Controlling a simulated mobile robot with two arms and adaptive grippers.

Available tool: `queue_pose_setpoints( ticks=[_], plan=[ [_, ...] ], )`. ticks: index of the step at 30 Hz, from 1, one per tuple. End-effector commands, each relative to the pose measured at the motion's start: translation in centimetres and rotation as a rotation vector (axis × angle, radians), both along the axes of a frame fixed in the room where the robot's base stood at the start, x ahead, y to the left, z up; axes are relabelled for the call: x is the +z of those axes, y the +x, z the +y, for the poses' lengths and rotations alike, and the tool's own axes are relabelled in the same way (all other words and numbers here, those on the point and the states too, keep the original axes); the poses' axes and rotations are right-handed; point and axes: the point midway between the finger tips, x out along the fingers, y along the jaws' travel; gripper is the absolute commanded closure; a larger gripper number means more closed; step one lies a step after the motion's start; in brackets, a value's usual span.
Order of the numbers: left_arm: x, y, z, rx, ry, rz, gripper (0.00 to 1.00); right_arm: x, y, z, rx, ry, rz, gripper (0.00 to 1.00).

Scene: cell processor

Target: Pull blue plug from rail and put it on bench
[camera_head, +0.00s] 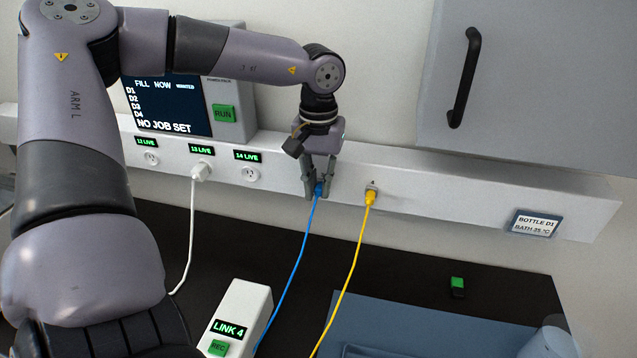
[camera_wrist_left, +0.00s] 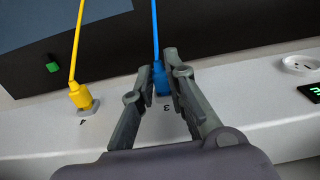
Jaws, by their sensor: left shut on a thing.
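The blue plug (camera_head: 319,189) is at the white rail (camera_head: 440,205), with its blue cable hanging down to the bench (camera_head: 400,305). My left gripper (camera_head: 318,191) is shut on the blue plug from both sides. In the left wrist view the blue plug (camera_wrist_left: 160,80) sits between the two fingers of the left gripper (camera_wrist_left: 160,75), at the rail port marked 3. The fingers partly hide the plug and port, so I cannot tell whether it is fully seated. My right gripper is not in view.
A yellow plug (camera_head: 370,195) sits in port 4, just right of my left gripper. A white plug (camera_head: 201,171) is in outlet 13. The LINK 4 box (camera_head: 238,312), a blue mat (camera_head: 415,332) and a small green-topped object (camera_head: 457,284) are on the dark bench. A grey cabinet (camera_head: 550,85) hangs at upper right.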

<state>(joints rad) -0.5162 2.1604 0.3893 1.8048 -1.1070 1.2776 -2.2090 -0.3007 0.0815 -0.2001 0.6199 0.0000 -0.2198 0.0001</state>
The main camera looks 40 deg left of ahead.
Motion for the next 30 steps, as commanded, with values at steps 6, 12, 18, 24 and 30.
queue_pose_setpoints(
  ticks=[6, 12, 18, 24, 30],
  plan=[
    [0.0, -0.1, -0.1, -0.001, 0.000, -0.002, 1.00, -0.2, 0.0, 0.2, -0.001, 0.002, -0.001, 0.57],
    [0.0, -0.5, -0.4, -0.001, -0.001, -0.003, 1.00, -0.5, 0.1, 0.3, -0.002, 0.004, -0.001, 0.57],
    [0.0, -1.2, -0.7, -0.002, -0.001, -0.002, 1.00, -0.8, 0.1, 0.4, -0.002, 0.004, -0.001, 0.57],
    [0.0, -2.3, -1.3, -0.001, 0.000, -0.001, 1.00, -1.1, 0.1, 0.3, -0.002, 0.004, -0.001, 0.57],
    [0.0, -2.4, -1.3, 0.000, 0.000, 0.000, 1.00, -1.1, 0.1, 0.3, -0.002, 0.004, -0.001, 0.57]
  ],
)
